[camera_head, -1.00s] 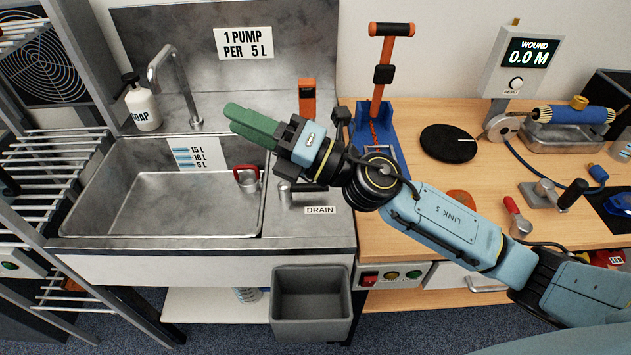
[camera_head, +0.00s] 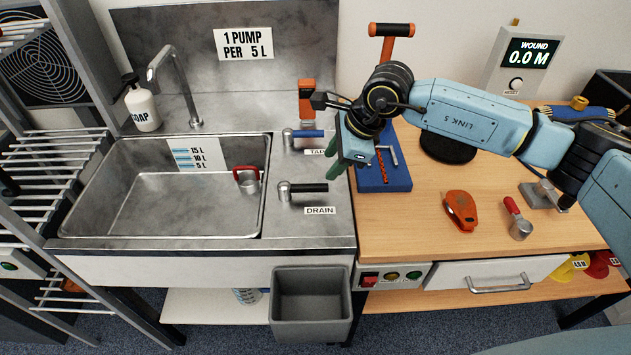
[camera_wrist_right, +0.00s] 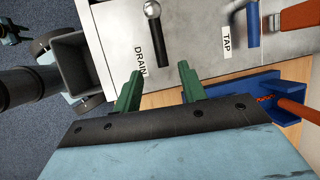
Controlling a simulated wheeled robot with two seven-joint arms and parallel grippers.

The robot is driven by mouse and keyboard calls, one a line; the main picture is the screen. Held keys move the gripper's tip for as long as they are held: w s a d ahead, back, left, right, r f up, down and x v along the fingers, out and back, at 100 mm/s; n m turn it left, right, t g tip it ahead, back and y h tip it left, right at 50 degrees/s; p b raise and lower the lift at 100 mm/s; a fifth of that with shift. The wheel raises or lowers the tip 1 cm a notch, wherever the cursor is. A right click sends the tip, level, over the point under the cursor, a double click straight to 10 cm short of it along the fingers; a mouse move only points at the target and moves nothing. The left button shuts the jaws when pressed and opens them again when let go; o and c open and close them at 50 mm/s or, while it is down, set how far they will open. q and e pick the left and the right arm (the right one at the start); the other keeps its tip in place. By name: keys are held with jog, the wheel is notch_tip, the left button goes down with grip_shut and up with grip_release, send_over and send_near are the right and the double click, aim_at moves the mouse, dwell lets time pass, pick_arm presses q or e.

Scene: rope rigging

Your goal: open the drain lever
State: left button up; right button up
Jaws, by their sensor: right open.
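The drain lever (camera_head: 303,188) has a black handle and a metal ball pivot. It lies on the steel counter right of the sink, above the DRAIN label (camera_head: 320,210), with its handle pointing right. In the right wrist view the lever (camera_wrist_right: 158,38) is beyond the fingertips. My right gripper (camera_head: 333,165) points down, right of the lever near the counter's edge, and is apart from it. Its green fingers (camera_wrist_right: 160,82) are open and empty. The blue-handled tap lever (camera_head: 308,134) sits farther back, its TAP label partly hidden by the gripper. My left gripper is not in view.
A soap bottle (camera_head: 143,107) and faucet (camera_head: 170,75) stand behind. A blue tray (camera_head: 395,178) lies right of my gripper.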

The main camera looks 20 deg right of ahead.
aim_at(313, 185)
jog(key=x, duration=0.9)
jog(key=shift+a+f, duration=0.1)
jog(key=shift+f, duration=0.15)
jog(key=shift+c, duration=0.4)
grip_shut()
